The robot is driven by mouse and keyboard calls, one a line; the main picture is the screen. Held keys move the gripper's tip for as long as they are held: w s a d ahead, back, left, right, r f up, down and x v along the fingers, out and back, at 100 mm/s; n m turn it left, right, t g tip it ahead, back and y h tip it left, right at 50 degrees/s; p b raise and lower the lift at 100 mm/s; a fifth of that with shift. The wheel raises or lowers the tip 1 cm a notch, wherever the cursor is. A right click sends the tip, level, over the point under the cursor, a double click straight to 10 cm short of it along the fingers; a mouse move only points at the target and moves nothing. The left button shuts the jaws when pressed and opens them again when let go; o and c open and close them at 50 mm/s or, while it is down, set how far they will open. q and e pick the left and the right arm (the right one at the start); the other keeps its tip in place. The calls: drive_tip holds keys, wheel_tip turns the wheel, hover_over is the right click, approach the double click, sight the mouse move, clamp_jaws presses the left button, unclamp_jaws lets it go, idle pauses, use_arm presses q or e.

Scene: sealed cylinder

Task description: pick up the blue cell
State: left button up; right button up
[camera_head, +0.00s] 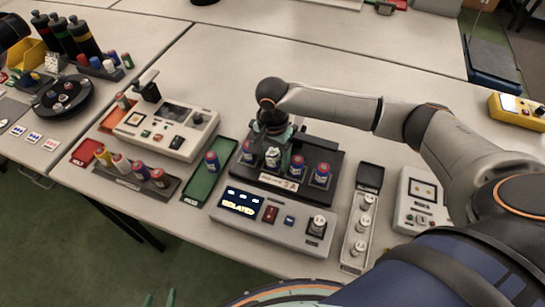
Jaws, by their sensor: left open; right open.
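Several blue cells with red tops are in view. One stands on the green tray (212,161). My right gripper (273,142) points down above the rack, close over the pale cell. It is open, and its teal fingers partly hide what is behind them. I cannot tell whether it touches a cell.
A grey console (265,222) showing ISOLATED stands in front of the rack. A holder of mixed cells (136,180), a grey tester (167,128) and a green tray (205,187) are left. A pale holder (354,242) and a meter (421,207) are right.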

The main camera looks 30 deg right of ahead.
clamp_jaws()
idle(0.4)
drive_tip(key=shift+r, duration=0.2)
